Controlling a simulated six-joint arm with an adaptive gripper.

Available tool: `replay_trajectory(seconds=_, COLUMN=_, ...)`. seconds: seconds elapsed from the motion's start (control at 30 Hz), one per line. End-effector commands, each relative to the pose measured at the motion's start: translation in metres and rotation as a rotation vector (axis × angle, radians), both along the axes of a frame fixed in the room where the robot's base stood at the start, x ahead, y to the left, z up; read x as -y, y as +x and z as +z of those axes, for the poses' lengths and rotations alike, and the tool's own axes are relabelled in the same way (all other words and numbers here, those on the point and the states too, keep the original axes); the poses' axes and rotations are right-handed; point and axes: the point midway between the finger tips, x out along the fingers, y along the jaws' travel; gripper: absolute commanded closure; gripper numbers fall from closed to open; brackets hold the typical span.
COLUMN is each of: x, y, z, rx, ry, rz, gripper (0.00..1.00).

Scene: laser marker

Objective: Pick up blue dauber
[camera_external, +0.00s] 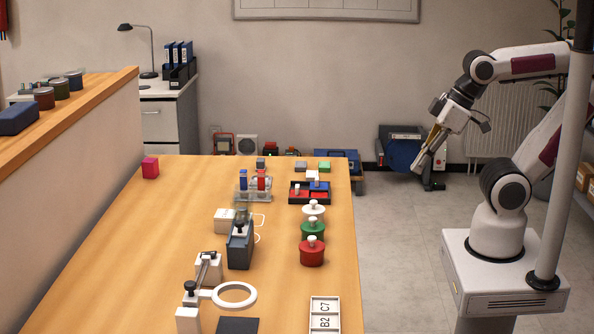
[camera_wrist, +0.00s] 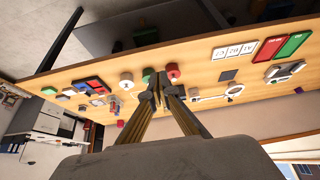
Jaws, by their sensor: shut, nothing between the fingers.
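The blue dauber (camera_external: 243,177) stands upright at the left of a small clear rack (camera_external: 254,195) on the wooden table. A red dauber (camera_external: 261,181) stands to its right in the same rack. My gripper (camera_external: 416,168) is off to the right, beyond the table's right edge and apart from everything on it. Its fingers point down and to the left. In the wrist view, my gripper (camera_wrist: 160,90) has its fingertips together with nothing between them. I cannot clearly pick out the blue dauber in the wrist view.
White (camera_external: 313,211), green (camera_external: 313,232) and red (camera_external: 312,254) knobbed jars line the table's right side. A black tray (camera_external: 293,199) with red and blue pieces lies behind them. A grey device (camera_external: 240,250) and a ring stand (camera_external: 235,294) stand in front of the rack. The table's left is mostly clear.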

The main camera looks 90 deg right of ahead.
Motion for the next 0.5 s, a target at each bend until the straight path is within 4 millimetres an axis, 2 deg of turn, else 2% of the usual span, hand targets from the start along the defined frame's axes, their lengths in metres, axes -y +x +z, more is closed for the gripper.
replay_trajectory(seconds=0.33, x=0.0, y=0.0, z=0.0, rx=0.0, ry=0.0, rz=0.0, gripper=1.0)
replay_trajectory(seconds=0.37, x=0.0, y=0.0, z=0.0, rx=0.0, ry=0.0, rz=0.0, gripper=0.95)
replay_trajectory(seconds=0.47, x=0.0, y=0.0, z=0.0, rx=0.0, ry=0.0, rz=0.0, gripper=0.69)
replay_trajectory(seconds=0.5, x=0.0, y=0.0, z=0.0, rx=0.0, ry=0.0, rz=0.0, gripper=0.65)
